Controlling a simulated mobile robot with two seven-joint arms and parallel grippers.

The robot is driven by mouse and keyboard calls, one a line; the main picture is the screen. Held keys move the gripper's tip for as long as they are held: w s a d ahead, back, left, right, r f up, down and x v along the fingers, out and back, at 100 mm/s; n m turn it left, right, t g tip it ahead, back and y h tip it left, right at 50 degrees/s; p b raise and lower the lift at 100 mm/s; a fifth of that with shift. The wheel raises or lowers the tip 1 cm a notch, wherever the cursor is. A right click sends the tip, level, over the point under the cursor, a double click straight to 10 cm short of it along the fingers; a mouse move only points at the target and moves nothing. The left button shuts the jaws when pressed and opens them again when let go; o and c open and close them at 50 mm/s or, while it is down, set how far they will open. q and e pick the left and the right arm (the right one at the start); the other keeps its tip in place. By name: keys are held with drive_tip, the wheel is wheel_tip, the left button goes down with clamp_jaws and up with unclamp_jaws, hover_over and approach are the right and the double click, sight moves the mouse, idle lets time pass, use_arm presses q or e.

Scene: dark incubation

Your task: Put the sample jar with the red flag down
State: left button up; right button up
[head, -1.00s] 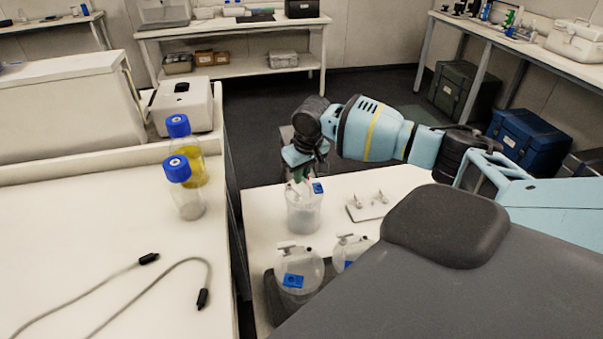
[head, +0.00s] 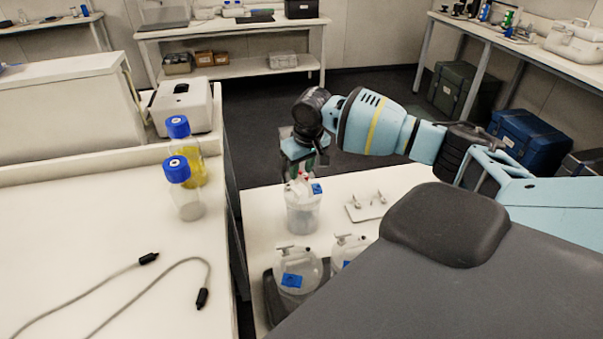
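The sample jar with the red flag (head: 302,211) is a clear, whitish jar with a blue label on its shoulder. It stands upright on the white side table (head: 347,186). A small red piece shows at its top. My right gripper (head: 302,177) points down directly over the jar's top, its two dark green fingertips spread apart. The fingers look clear of the jar's handle, though the small gap is hard to judge. My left gripper is not in view.
Two similar jars (head: 297,273) with blue labels stand in a dark tray (head: 270,293) nearer me. A white plate with small metal fittings (head: 367,206) lies right of the jar. Blue-capped bottles (head: 187,204) and a cable (head: 207,262) are on the left bench.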

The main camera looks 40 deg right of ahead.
wheel_tip(320, 180, up, 9)
drive_tip(key=s, duration=0.1)
drive_tip(key=shift+s+r+p, duration=0.15)
drive_tip(key=shift+s+p, duration=0.2)
drive_tip(key=shift+s, duration=0.05)
drive_tip(key=shift+a, duration=0.1)
